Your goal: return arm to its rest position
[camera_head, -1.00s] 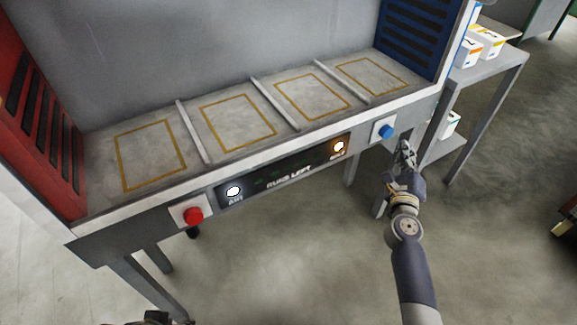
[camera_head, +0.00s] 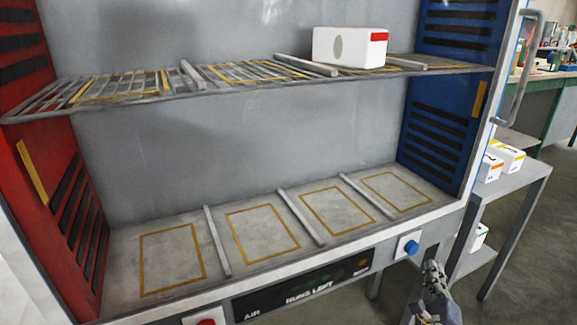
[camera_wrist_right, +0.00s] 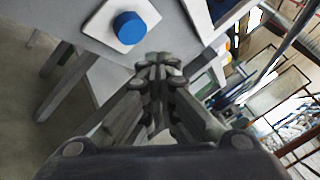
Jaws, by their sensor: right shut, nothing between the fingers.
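My right gripper (camera_head: 432,280) is at the bottom right of the head view, just below and to the right of the blue button (camera_head: 411,248) on the press front, and apart from it. In the right wrist view, the fingers of my right gripper (camera_wrist_right: 158,68) are together and empty. The blue button also shows there (camera_wrist_right: 129,27), on its white plate at the upper left. Only the tip end of the right arm shows in the head view. My left gripper is in neither view now.
The press has a lower deck (camera_head: 215,215) with several empty yellow-outlined bays. A white box (camera_head: 349,48) sits on the wire shelf (camera_head: 130,97) above. A red button (camera_head: 206,322) is at the front left. A grey side table (camera_head: 515,182) with white boxes (camera_head: 506,156) stands right of the press.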

